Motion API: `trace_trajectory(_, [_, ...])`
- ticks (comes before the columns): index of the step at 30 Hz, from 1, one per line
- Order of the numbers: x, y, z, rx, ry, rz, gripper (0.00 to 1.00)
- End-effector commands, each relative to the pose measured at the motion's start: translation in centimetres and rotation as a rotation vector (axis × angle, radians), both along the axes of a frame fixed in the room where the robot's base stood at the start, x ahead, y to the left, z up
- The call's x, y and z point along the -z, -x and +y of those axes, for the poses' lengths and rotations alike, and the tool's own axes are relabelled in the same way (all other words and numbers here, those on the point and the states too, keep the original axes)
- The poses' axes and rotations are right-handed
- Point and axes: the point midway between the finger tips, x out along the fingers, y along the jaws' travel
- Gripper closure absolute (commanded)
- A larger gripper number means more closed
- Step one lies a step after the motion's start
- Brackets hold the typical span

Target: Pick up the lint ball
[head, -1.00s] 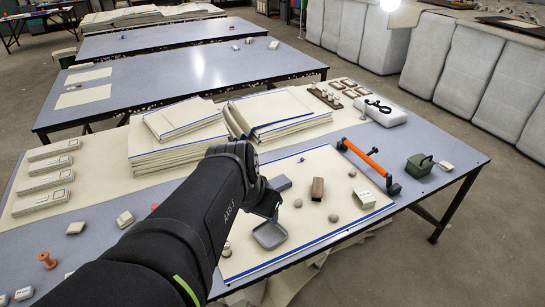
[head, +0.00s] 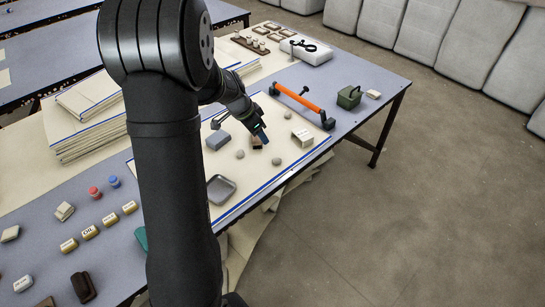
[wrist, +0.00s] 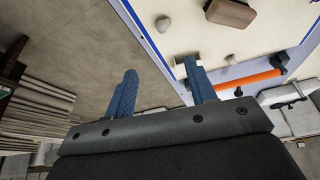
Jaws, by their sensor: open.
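Several small grey lint-like balls lie on the cream, blue-edged cloth (head: 232,208). The wrist view shows one ball (wrist: 163,23) ahead of the fingers and another ball (wrist: 231,58) to the right. I cannot tell which is the task's one. My gripper (wrist: 162,85) has its two blue fingers wide apart with nothing between them. In the head view it hangs over the cloth by the brown block.
A brown block (wrist: 231,12), a white printed box (head: 302,137), a grey-blue block (head: 218,140) and a grey tray (head: 220,189) stand on the cloth. An orange bar tool (head: 298,101) lies at the right side. Stacked cloths (head: 90,115) are at the left.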

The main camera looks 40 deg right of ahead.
Motion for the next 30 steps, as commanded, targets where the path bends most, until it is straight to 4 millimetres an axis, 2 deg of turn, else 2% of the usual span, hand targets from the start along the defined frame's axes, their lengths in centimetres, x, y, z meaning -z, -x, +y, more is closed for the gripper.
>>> trace_trajectory(8, [2.9,0.0,-1.7,0.032,0.001,0.001,0.49])
trace_trajectory(21, [10.7,0.6,-4.8,0.03,0.001,0.001,0.49])
trace_trajectory(30, [12.6,0.6,-5.6,0.029,0.002,-0.001,0.49])
